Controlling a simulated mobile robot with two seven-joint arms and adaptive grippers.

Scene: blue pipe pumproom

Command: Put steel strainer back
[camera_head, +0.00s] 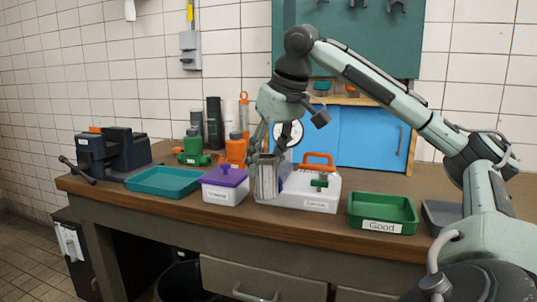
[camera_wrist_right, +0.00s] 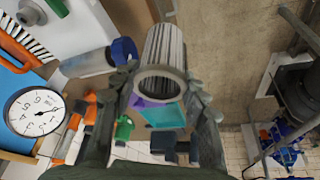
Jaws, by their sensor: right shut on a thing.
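The steel strainer (camera_head: 266,180) is a ribbed metal cylinder, also in the right wrist view (camera_wrist_right: 165,48) with its round open end towards the camera. My right gripper (camera_head: 264,152) is shut on it and holds it upright in front of the bench's middle. In the head view the strainer is between a purple-lidded white box (camera_head: 225,184) and a white box with an orange handle (camera_head: 310,188), overlapping the latter's left side. I cannot tell whether its lower end touches anything. My left gripper is out of view.
A teal tray (camera_head: 165,181) and a dark vise (camera_head: 110,152) are at left. A green tray marked "Good" (camera_head: 383,212) and a grey tray (camera_head: 440,214) are at right. Orange and green bottles and a blue cabinet (camera_head: 352,138) stand behind. A gauge (camera_wrist_right: 36,113) is near the gripper.

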